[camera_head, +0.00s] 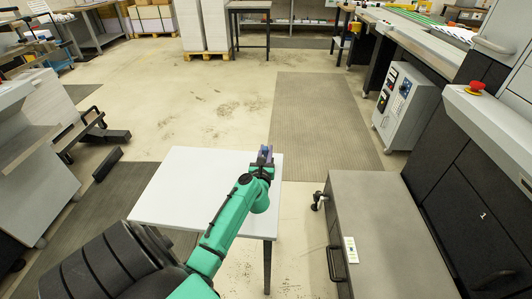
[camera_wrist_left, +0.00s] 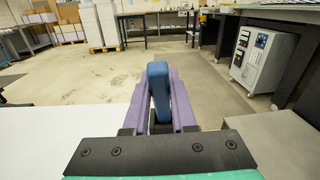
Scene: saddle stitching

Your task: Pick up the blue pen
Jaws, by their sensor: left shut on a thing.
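My left gripper (camera_head: 265,156) is at the right edge of the white table (camera_head: 190,185) in the head view. In the left wrist view its purple fingers (camera_wrist_left: 160,108) are shut on a blue object, which looks like the blue pen (camera_wrist_left: 158,82). The pen points away from the wrist, between the two fingers, and its near end is hidden by the gripper. In the head view only a small bit of blue shows at the fingertips. My right gripper is not in view.
The visible white tabletop is bare. A grey cabinet (camera_head: 385,235) stands to the right of the table, with a small label on its edge. A control box (camera_head: 400,105) and a large machine (camera_head: 490,190) stand farther right. Open floor lies beyond the table.

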